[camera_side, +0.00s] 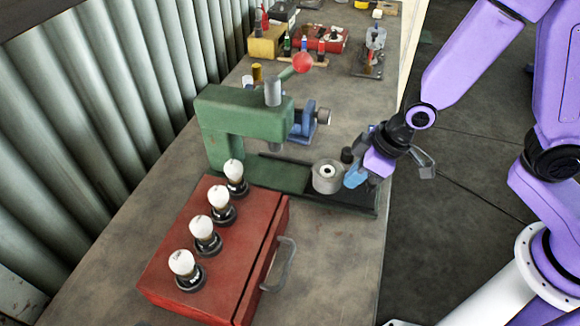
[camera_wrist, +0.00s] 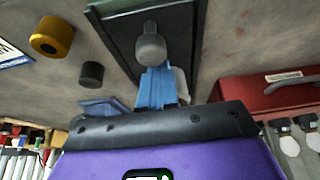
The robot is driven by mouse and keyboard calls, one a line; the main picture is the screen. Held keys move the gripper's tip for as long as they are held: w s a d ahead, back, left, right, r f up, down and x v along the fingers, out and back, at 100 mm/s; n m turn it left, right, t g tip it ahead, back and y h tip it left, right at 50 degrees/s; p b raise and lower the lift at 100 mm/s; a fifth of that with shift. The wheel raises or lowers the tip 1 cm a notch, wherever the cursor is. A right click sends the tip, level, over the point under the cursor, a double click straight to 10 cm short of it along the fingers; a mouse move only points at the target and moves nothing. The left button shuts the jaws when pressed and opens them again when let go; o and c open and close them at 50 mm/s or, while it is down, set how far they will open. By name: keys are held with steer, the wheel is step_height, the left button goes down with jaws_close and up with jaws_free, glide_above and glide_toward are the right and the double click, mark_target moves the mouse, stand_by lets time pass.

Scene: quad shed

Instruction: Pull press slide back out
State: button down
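The green press (camera_side: 240,115) stands on the bench, with a red ball on its lever. Its dark slide bed (camera_side: 350,197) reaches right, towards the bench edge, and a grey metal cylinder with a hole (camera_side: 327,177) sits on it. My gripper (camera_side: 355,178), with blue fingers, is low at the right end of the bed, beside the cylinder. In the wrist view a grey rounded knob (camera_wrist: 150,48) lies just beyond my fingertips (camera_wrist: 155,85), which are close together. Whether they grip anything is hidden.
A red case (camera_side: 215,250) with several white-topped bulbs stands in front of the press. A blue vise (camera_side: 310,120) is behind it. A small black cylinder (camera_wrist: 91,75) and a yellow ring (camera_wrist: 52,37) lie near my gripper. Bare bench shows at the front right.

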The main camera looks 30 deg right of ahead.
step_height(320, 180, up, 8)
steer(key=shift+f, duration=0.25)
stand_by(0.6)
stand_by(0.4)
steer(key=s+d+r+n+g+h, duration=0.1)
steer(key=s+d, duration=0.6)
steer(key=s, duration=0.2)
steer(key=s+d+r+n+g+h, duration=0.1)
steer(key=s+d+r+n+g, duration=0.1)
steer(key=s+d, duration=0.5)
steer(key=shift+s+r+n+h, duration=0.3)
steer(key=shift+s+h, duration=0.1)
steer(key=shift+s, duration=0.8)
